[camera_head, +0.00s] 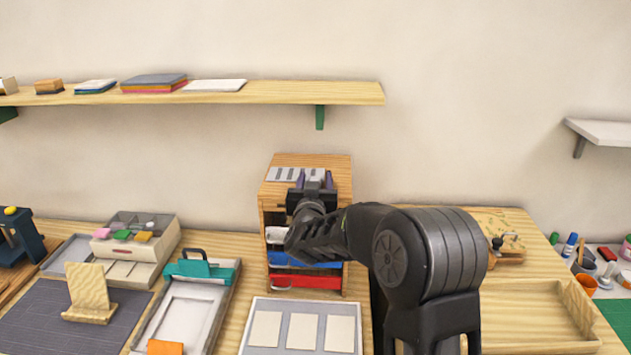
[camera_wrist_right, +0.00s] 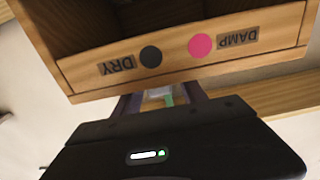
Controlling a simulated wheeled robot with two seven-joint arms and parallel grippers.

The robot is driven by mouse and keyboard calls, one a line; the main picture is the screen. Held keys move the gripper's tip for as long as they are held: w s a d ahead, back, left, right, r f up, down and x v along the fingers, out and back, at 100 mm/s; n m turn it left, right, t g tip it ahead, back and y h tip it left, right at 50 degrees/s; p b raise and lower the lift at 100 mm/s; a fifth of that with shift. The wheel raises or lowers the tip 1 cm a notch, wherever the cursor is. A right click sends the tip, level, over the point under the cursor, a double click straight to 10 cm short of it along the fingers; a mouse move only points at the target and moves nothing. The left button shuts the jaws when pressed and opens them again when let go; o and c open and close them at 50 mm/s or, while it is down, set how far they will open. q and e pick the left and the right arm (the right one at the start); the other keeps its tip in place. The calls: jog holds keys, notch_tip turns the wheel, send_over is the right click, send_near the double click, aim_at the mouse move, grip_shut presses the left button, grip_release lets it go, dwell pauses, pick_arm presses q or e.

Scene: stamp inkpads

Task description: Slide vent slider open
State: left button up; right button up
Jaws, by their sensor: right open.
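A wooden cabinet (camera_head: 310,161) stands against the wall with a pale grey slotted vent plate (camera_head: 282,174) on its top. My right gripper (camera_head: 315,180) is at the cabinet's top, over the right part of the plate, and hides that part. Its fingers are apart. In the right wrist view the gripper (camera_wrist_right: 160,97) sits at the edge of a wooden panel (camera_wrist_right: 175,62) marked DRY and DAMP, seen upside down. The fingertips are partly hidden behind the panel, and a small pale and green piece shows between them. I cannot tell whether they touch the slider. My left gripper is not in view.
The cabinet holds blue (camera_head: 284,260) and red (camera_head: 310,281) drawers. A wall shelf (camera_head: 230,95) runs above left. A card tray (camera_head: 255,328) lies in front, a teal-clamped frame (camera_head: 200,271) to the left, and a wooden tray (camera_head: 535,312) to the right.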

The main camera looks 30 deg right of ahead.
jog(key=b+v, duration=0.1)
jog(key=v, duration=0.7)
dwell(0.6)
